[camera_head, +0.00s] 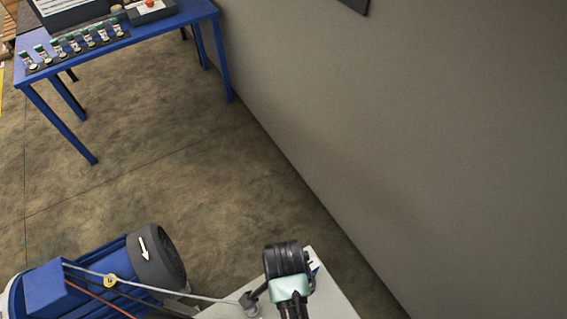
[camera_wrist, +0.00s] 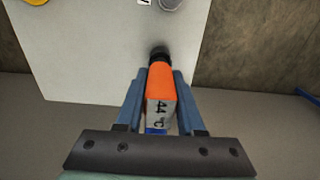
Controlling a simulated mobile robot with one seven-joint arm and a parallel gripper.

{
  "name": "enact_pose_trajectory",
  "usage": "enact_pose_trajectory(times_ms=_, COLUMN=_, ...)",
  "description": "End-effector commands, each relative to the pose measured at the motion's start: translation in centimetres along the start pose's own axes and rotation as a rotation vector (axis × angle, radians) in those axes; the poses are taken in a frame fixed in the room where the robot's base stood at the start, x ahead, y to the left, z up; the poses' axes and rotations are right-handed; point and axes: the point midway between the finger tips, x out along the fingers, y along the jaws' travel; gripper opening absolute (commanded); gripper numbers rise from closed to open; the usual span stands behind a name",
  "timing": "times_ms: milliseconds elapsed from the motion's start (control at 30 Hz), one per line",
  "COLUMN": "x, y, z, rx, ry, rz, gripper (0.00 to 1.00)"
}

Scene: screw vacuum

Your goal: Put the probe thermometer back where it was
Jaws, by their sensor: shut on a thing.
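The probe thermometer (camera_wrist: 161,90) is orange with a grey display face reading 44 °C, seen in the wrist view. It sits between the two blue fingers of my gripper (camera_wrist: 160,80), which is shut on it. Its dark round end points away from me, towards a pale grey flat surface (camera_wrist: 85,50). I cannot tell whether that end touches the surface. In the head view my arm's end (camera_head: 289,280) is at the bottom, over a pale grey top (camera_head: 335,296); the thermometer cannot be made out there.
A blue motor with a black end cover (camera_head: 158,256) marked by a white arrow lies left of my arm. Cables run from it towards the pale top. A blue table (camera_head: 175,22) with several small bottles stands at the upper left. A grey wall (camera_head: 400,130) rises at the right.

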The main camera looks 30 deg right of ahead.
Motion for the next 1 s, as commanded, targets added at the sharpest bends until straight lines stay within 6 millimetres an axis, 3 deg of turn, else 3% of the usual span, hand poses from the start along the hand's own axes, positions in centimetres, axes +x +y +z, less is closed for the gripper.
enact_pose_trajectory(times_ms=133, x=1.3, y=0.0, z=0.0, rx=0.0, ry=0.0, rz=0.0, gripper=0.0)
enact_pose_trajectory(times_ms=533, x=1.9, y=0.0, z=0.0, rx=0.0, ry=0.001, rz=-0.001, gripper=0.0)
enact_pose_trajectory(times_ms=567, x=1.8, y=0.0, z=0.0, rx=0.0, ry=0.0, rz=-0.001, gripper=0.43)
enact_pose_trajectory(times_ms=700, x=1.8, y=0.0, z=0.0, rx=0.0, ry=0.0, rz=-0.001, gripper=0.67)
enact_pose_trajectory(times_ms=1000, x=1.6, y=0.0, z=0.0, rx=0.0, ry=0.001, rz=-0.001, gripper=0.67)
